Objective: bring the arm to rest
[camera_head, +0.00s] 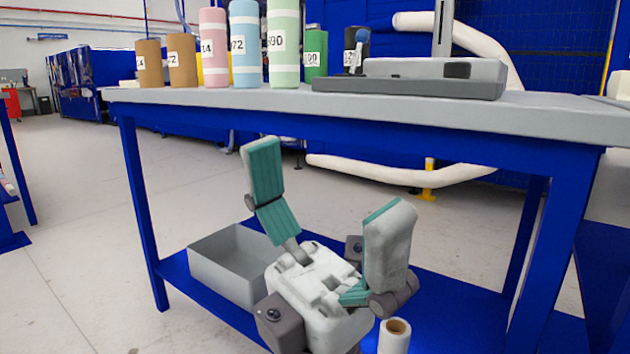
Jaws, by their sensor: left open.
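My left gripper (326,176) is in the lower middle of the head view, in front of the blue-framed table. Its two grey fingers with teal pads are spread wide apart and point upward, with nothing between them. It is below the level of the grey tabletop (215,97). The left arm behind the gripper is mostly hidden or out of the picture. My right gripper is not in view.
Foam cylinders stand along the tabletop: brown, pink (213,47), blue (245,44) and green ones. A flat grey device (410,80) lies to their right. A grey bin (215,267) sits on the blue lower shelf. A white roll (394,340) stands beside the gripper.

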